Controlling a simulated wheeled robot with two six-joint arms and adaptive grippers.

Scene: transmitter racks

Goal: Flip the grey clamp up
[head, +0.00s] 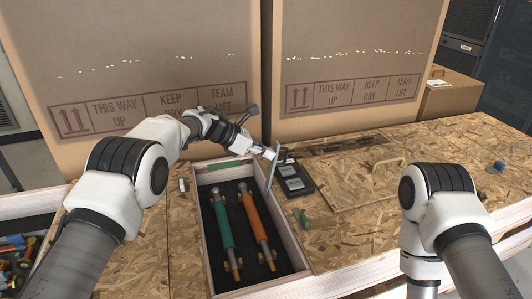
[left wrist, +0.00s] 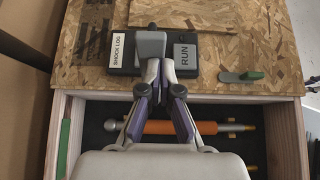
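The grey clamp (head: 271,172) is a flat grey bar. In the head view it stands steeply tilted at the right wall of the long crate. In the left wrist view the clamp (left wrist: 150,44) shows just beyond my fingertips, in front of a black box. My left gripper (head: 264,152) is at its upper part. In the left wrist view the gripper's fingers (left wrist: 160,72) are close together, touching or almost touching the clamp. I cannot see the clamp clearly between them. My right arm shows at the right of the head view, but its gripper is out of frame.
The black box (head: 293,178) has labels SHOCK LOG and RUN. The crate (head: 299,243) holds a green and an orange cylinder (head: 256,224). A green-tipped piece (left wrist: 242,76) lies on the wood. Large cardboard boxes (head: 150,50) stand behind.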

